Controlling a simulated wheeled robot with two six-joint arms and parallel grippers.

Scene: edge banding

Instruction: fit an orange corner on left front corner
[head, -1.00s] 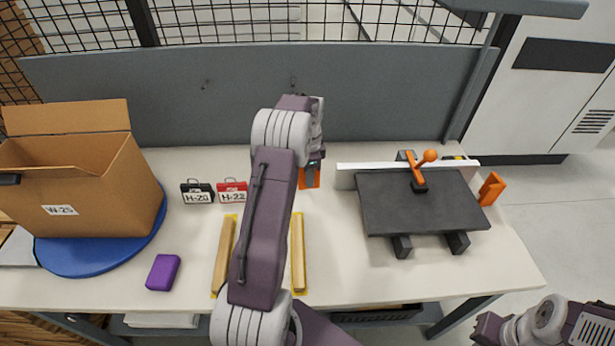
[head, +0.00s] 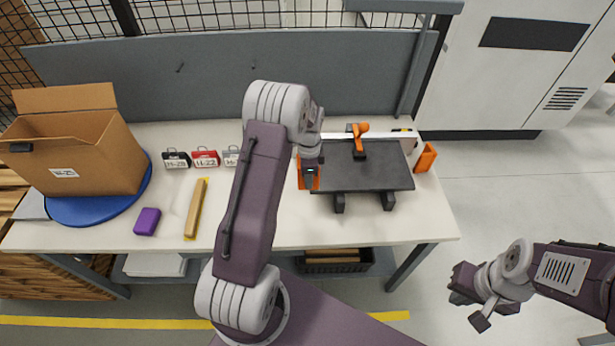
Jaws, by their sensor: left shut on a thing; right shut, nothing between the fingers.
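My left gripper (head: 311,182) points down at the left edge of the dark panel (head: 362,178) and is shut on an orange corner (head: 302,180), only partly visible behind the fingers. The corner is at the panel's left side; I cannot tell whether it touches it. The panel lies on dark supports against a white strip, under an orange-handled clamp (head: 360,138). Another orange corner (head: 426,157) is at the panel's right. My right gripper (head: 480,312) is shut and empty, off the table at lower right.
A cardboard box (head: 75,150) stands on a blue disc (head: 90,208) at the left. A purple block (head: 147,221), a wooden strip (head: 196,208) and small labelled cases (head: 205,158) lie between. The table's front right is clear.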

